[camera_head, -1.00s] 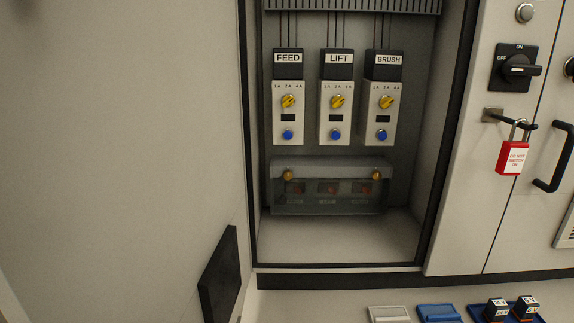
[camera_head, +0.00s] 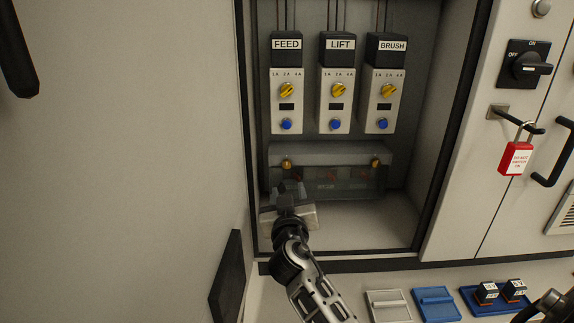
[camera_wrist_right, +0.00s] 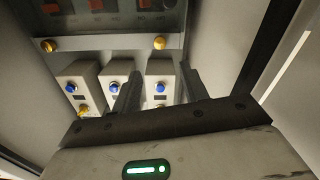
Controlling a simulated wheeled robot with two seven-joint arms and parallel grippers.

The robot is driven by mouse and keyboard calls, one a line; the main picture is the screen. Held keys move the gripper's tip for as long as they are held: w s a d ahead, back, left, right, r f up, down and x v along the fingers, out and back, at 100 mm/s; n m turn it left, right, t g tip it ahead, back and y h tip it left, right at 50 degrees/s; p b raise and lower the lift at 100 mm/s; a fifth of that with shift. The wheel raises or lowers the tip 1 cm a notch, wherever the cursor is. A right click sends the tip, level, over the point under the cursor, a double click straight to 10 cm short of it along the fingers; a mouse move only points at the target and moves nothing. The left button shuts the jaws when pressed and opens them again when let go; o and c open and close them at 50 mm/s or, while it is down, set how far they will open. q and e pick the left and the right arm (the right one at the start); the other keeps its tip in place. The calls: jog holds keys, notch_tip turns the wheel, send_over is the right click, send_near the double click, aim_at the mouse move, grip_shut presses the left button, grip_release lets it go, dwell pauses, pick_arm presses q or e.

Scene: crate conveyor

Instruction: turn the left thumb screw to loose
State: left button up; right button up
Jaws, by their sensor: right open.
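The left thumb screw (camera_head: 287,163) is a brass knob at the upper left of the clear cover (camera_head: 340,182), low in the cabinet. A matching right thumb screw (camera_head: 375,162) is at the cover's upper right. My right gripper (camera_head: 290,188) is in front of the cover's lower left, just below the left screw in the picture. In the right wrist view, which is upside down, its two fingers (camera_wrist_right: 160,82) stand apart with nothing between them. There the left screw (camera_wrist_right: 160,43) lies beyond the fingertips, apparently untouched. The right screw (camera_wrist_right: 48,45) is farther left. My left gripper is out of view.
FEED (camera_head: 286,98), LIFT (camera_head: 336,98) and BRUSH (camera_head: 385,98) modules with yellow knobs and blue buttons sit above the cover. The cabinet's dark frame stands either side. A red padlock (camera_head: 516,158) hangs at right. Trays (camera_head: 388,305) lie below. The cabinet floor's right part is free.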

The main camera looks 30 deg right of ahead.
aim_at(287, 165)
jog(key=p+x, duration=0.1)
jog(key=x, duration=1)
jog(key=shift+w, duration=0.3)
jog(key=shift+c, duration=0.3)
grip_shut()
